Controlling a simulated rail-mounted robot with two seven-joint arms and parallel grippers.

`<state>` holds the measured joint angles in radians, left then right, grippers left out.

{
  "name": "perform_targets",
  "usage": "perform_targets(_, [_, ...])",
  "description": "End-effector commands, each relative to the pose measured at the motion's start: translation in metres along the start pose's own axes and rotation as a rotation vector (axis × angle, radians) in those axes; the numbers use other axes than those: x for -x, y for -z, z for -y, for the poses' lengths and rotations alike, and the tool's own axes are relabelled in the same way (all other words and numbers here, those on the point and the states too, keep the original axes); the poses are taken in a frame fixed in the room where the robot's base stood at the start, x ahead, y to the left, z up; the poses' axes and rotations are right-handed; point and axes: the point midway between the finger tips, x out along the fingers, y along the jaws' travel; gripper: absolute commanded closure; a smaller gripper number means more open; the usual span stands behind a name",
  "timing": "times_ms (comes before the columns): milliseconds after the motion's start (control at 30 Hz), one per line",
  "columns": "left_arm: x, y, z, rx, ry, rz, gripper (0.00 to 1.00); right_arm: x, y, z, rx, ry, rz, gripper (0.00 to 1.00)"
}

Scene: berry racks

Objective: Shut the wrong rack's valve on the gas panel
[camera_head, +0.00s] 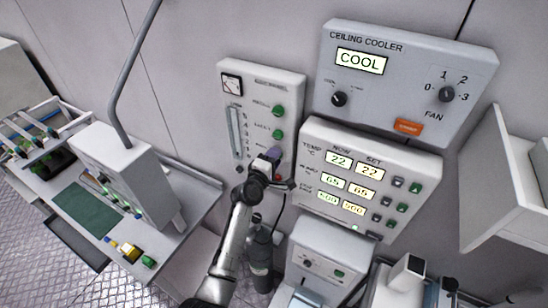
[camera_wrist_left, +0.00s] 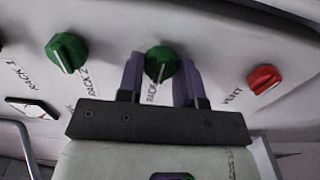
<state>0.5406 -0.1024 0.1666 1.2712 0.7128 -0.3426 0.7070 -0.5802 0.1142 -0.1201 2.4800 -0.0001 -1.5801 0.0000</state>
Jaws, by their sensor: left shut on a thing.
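My right gripper is not in view.
The ceiling cooler box (camera_head: 405,75), reading COOL, and a temperature panel (camera_head: 362,180) are to the right of the gas panel. A bench (camera_head: 185,215) with a white instrument (camera_head: 125,170) stands at left. A dark cylinder (camera_head: 262,262) stands below the panel.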

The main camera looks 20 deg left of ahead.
Motion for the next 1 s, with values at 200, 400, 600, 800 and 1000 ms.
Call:
perform_targets(200, [-0.0001,-0.0004,0.0006,0.019,0.001,0.001,0.9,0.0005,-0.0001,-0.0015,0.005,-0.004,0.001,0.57])
perform_targets(400, [0.0,-0.0003,0.0007,0.021,0.001,0.001,0.9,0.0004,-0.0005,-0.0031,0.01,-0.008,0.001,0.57])
perform_targets(600, [0.0,-0.0002,0.0008,0.02,0.001,0.0,0.61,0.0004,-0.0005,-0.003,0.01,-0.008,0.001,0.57])
perform_targets(800, [0.0,0.0,0.0005,0.019,0.001,0.0,0.42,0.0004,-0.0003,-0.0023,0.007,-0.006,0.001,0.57])
perform_targets(1000, [0.0001,0.0,0.0003,0.019,0.0,0.0,0.42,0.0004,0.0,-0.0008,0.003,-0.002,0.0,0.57])
